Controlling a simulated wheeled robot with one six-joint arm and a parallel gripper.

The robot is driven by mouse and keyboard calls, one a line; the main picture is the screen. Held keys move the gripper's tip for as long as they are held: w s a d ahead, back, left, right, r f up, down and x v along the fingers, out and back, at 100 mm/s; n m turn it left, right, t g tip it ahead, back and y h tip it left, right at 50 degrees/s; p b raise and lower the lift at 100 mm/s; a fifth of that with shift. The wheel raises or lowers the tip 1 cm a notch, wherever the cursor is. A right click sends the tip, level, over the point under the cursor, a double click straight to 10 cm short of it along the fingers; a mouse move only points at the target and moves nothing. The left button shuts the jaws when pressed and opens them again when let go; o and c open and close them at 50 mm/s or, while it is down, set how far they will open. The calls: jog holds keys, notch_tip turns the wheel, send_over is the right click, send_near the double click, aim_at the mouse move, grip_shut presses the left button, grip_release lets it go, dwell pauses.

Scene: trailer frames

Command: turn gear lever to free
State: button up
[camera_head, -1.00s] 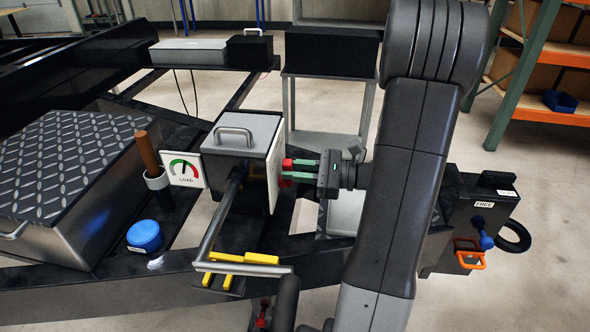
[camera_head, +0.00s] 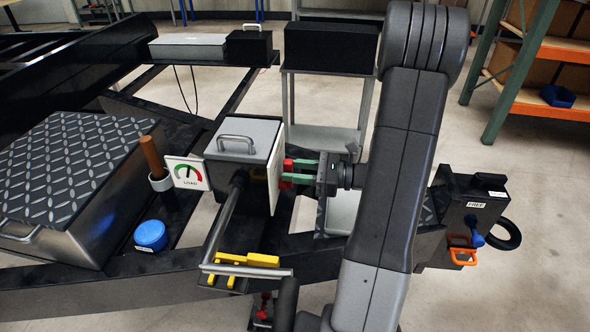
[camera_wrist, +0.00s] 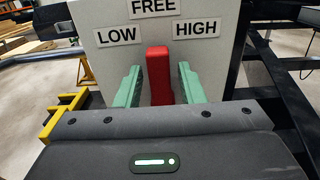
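The red gear lever (camera_wrist: 160,75) stands upright on a pale panel (camera_wrist: 107,61) in the wrist view. Its top is just under the FREE label (camera_wrist: 153,7), between the LOW label (camera_wrist: 117,35) and the HIGH label (camera_wrist: 196,24). My gripper (camera_wrist: 158,84) has one green finger on each side of the lever. The fingers are open, with a visible gap on both sides. In the head view, my gripper (camera_head: 303,172) is at the right face of the grey box (camera_head: 243,138), where red shows near the fingertips. The lever's lower end is hidden.
A LOAD gauge (camera_head: 187,173) is left of the box. A bent metal bar (camera_head: 222,232) and yellow parts (camera_head: 243,262) lie in front. Another unit with a FREE label (camera_head: 475,205) and an orange handle (camera_head: 462,256) stands right of my arm.

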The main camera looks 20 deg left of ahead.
jog(key=shift+o, duration=0.3)
jog(key=v, duration=1.4)
jog(key=shift+a, duration=0.25)
jog(key=x, duration=1.3)
jog(key=shift+s+a+b, duration=0.2)
jog(key=shift+a+b, duration=0.05)
jog(key=shift+b, duration=0.05)
jog(key=shift+w+d+p, duration=0.1)
jog(key=shift+p, duration=0.3)
